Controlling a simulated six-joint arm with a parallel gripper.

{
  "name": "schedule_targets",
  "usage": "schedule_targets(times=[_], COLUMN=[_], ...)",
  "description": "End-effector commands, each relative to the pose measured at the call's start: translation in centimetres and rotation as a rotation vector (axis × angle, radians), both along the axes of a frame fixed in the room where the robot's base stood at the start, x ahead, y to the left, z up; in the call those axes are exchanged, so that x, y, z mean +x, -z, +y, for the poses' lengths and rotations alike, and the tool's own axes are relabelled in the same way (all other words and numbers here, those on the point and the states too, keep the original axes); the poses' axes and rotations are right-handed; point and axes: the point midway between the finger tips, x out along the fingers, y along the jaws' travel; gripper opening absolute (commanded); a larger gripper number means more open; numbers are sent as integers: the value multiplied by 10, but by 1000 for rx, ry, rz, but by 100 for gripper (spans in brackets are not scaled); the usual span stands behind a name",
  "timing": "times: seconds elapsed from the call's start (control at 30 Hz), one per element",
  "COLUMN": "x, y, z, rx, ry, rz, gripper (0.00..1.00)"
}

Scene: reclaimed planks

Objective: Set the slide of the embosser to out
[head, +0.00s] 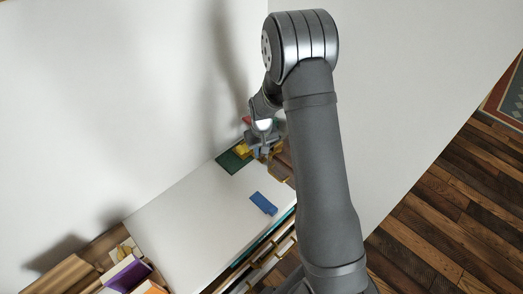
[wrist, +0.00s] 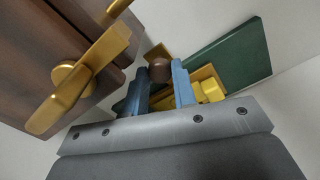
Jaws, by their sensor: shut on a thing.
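My gripper (wrist: 159,80) has its two blue fingers on either side of a round brown knob (wrist: 160,69) in the wrist view, and is shut on it. Behind the fingers is a yellow block-like device (wrist: 211,88), which looks like the embosser, beside a flat dark green plate (wrist: 229,58). I cannot tell from the frames how the knob joins the slide or which way the slide is set. In the head view my gripper (head: 263,145) is small at the far end of the table, by the yellow part (head: 243,149) and the green plate (head: 231,162); the arm partly hides this area.
A brown wooden piece with a gold lever handle (wrist: 82,80) stands close left of the fingers in the wrist view. A blue block (head: 263,203) lies on the white tabletop (head: 195,215). A box with a purple item (head: 128,274) is at the lower left. The middle of the tabletop is clear.

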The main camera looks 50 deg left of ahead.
Motion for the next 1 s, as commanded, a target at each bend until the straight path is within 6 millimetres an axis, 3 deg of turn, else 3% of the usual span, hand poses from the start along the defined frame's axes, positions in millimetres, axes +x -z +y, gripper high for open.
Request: schedule_targets(times=[0.13, 0.43, 0.8, 0.83, 0.9, 1.0], x=[-9, -64, -72, -72, -71, -71], y=[0, 0, 0, 0, 0, 0], z=[1, 1, 0, 0, 0, 0], rx=[0, 0, -1, -1, -1, -1], ry=[-3, -4, 0, -1, 0, 0], rz=[0, 0, 3, 3, 3, 2], gripper=[0, 0, 0, 30, 44, 46])
